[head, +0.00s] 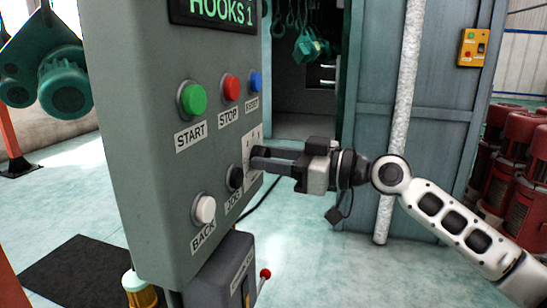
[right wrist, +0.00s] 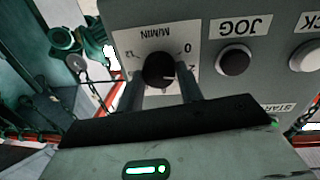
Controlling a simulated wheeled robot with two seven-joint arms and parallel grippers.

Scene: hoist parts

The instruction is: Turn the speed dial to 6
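The speed dial (right wrist: 158,70) is a round black knob on a pale scale plate (right wrist: 128,40) marked M/MIN, seen upside down in the right wrist view. Its white pointer mark faces right in that view, near the 2; 0 and 12 also show, other numbers are covered. My right gripper (right wrist: 160,82) has one finger on each side of the knob, with slim gaps visible, so it looks open around it. In the head view the right gripper (head: 256,160) reaches the panel's right edge and hides the dial. My left gripper is not in view.
The grey control panel (head: 140,120) carries START (head: 192,99), STOP (head: 231,88), blue (head: 255,81), JOG (head: 235,177) and BACK (head: 204,208) buttons. JOG sits close beside the dial. A lever box (head: 225,275) stands below.

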